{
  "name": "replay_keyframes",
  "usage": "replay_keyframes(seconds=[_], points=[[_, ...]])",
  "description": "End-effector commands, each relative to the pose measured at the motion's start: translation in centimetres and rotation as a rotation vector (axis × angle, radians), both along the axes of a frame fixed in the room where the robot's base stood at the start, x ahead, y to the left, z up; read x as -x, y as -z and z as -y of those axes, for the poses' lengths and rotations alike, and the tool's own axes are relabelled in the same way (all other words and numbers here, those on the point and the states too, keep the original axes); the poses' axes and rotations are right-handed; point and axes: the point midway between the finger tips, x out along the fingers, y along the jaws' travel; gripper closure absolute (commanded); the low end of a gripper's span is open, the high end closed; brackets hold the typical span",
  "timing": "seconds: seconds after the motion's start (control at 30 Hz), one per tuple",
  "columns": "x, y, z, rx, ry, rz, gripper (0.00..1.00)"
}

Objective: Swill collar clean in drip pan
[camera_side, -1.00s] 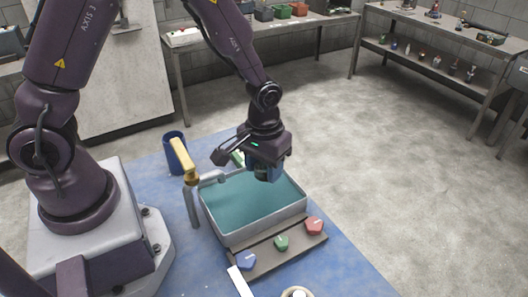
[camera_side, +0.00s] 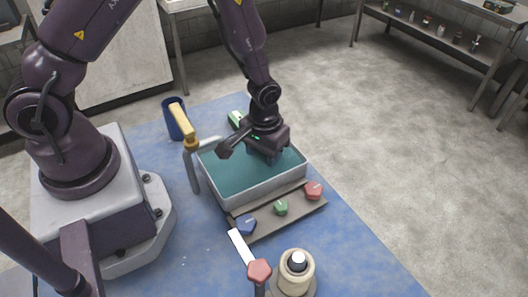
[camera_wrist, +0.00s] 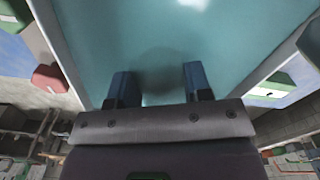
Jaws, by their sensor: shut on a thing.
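The grey drip pan (camera_side: 262,193) stands on the blue mat and holds teal liquid (camera_side: 232,173). My gripper (camera_side: 268,158) points down inside the pan, toward its far right part, with its fingertips at or below the liquid. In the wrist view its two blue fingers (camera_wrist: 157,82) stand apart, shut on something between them. The collar itself is hard to make out there; a dark round blur shows in the liquid just beyond the fingers.
A brown rack (camera_side: 262,222) with blue, green and red pieces lies in front. A cream cylinder (camera_side: 295,279) stands nearer.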

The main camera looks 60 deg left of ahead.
Motion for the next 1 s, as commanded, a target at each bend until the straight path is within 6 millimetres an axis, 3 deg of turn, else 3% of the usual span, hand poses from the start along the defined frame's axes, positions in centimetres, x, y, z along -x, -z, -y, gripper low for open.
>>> replay_keyframes(seconds=[0.53, 1.0], points=[[0.0, 0.0, 1.8, 0.0, 0.0, 0.0, 0.82], [0.0, 0.0, -1.1, 0.0, -0.003, 0.0, 0.82]])
